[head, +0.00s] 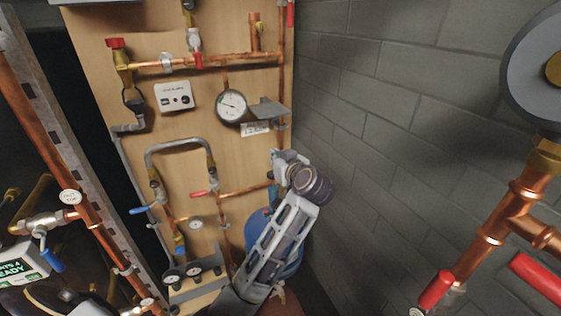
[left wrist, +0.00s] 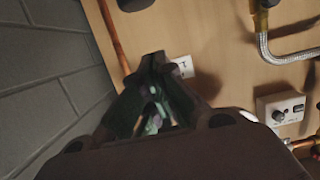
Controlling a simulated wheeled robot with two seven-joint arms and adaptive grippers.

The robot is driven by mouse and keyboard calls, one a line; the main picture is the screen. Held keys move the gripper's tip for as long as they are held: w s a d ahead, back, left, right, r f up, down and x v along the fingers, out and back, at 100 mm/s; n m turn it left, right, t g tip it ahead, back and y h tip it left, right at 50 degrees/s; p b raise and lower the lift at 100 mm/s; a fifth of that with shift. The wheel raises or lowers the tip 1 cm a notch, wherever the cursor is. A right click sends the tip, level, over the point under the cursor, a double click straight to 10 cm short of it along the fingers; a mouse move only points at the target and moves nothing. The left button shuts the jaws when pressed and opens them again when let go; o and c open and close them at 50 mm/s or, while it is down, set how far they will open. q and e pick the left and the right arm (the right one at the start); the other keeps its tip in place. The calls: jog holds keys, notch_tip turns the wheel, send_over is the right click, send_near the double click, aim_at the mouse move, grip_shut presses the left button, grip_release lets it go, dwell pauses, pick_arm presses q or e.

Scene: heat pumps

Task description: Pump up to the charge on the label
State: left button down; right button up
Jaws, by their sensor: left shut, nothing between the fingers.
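A round pressure gauge (head: 232,105) is on the wooden panel; its dial is too small to read. A white label (head: 255,128) sits below and right of it, with writing too small to read. A grey plate or bracket (head: 268,108) juts out right of the gauge. A blue vessel (head: 288,262) stands low, partly hidden behind my left arm. My left gripper (head: 279,155) is shut and empty, below the label near the panel's right edge. In the left wrist view its fingers (left wrist: 155,62) meet beside a white plate (left wrist: 182,67). My right gripper is out of view.
Copper pipes with red valve handles (head: 115,43) and blue ones (head: 139,211) cross the panel. A white control box (head: 174,97) is left of the gauge. A grey block wall (head: 400,120) closes the right side. Pipework with red levers (head: 436,290) stands near at right.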

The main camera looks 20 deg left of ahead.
pick_arm(q)
jog(key=shift+w+a+f, duration=0.3)
jog(key=shift+f, duration=0.3)
jog(key=shift+w+a+f, duration=0.25)
jog(key=shift+a+f, duration=0.05)
jog(key=shift+f, duration=1.25)
jog(key=shift+f, duration=0.1)
jog(key=shift+s+d+f+p, duration=0.1)
jog(key=shift+f+p, duration=0.5)
jog(key=shift+f, duration=1.55)
jog(key=v, duration=1.2)
jog(key=shift+r, duration=0.15)
